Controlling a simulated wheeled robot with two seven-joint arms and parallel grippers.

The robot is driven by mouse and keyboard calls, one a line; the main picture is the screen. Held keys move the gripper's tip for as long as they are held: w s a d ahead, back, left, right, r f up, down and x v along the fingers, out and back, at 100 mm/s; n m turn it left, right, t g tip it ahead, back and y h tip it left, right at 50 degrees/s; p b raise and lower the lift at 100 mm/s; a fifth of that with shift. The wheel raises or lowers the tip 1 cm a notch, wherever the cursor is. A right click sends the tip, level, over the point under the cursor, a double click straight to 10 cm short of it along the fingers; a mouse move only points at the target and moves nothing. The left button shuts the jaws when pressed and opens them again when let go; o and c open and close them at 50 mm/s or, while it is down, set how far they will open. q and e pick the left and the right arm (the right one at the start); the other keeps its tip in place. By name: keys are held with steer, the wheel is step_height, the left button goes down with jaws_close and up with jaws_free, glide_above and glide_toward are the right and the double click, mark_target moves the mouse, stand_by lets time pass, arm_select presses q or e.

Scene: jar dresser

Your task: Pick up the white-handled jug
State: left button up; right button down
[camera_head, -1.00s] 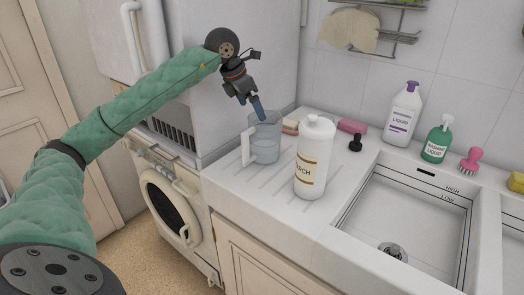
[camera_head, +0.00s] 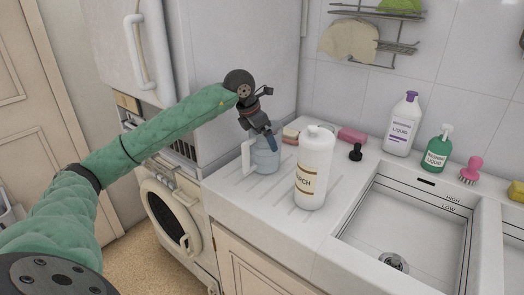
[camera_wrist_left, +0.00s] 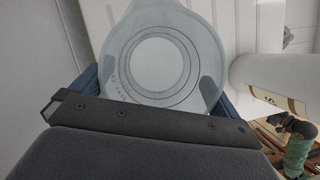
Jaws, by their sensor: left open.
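The jug is translucent grey-blue and stands upright on the ridged draining board; its body (camera_head: 266,160) is partly covered by my gripper. Its white handle (camera_head: 247,157) is on the left side. My left gripper (camera_head: 271,143) points down at the jug's upper part. In the left wrist view I look down into the jug (camera_wrist_left: 158,60), with its round base visible. The blue fingers of the gripper (camera_wrist_left: 156,92) are open, one on each side of the jug. I cannot tell whether they touch it.
A white starch bottle (camera_head: 313,172) stands close to the jug's right. The sink (camera_head: 405,220) is to the right. A white fridge (camera_head: 210,70) stands behind on the left.

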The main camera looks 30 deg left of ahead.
arm_select(q)
steer(key=shift+f, duration=0.1)
steer(key=shift+c, duration=0.4)
steer(key=c, duration=1.1)
steer(key=shift+c, duration=0.7)
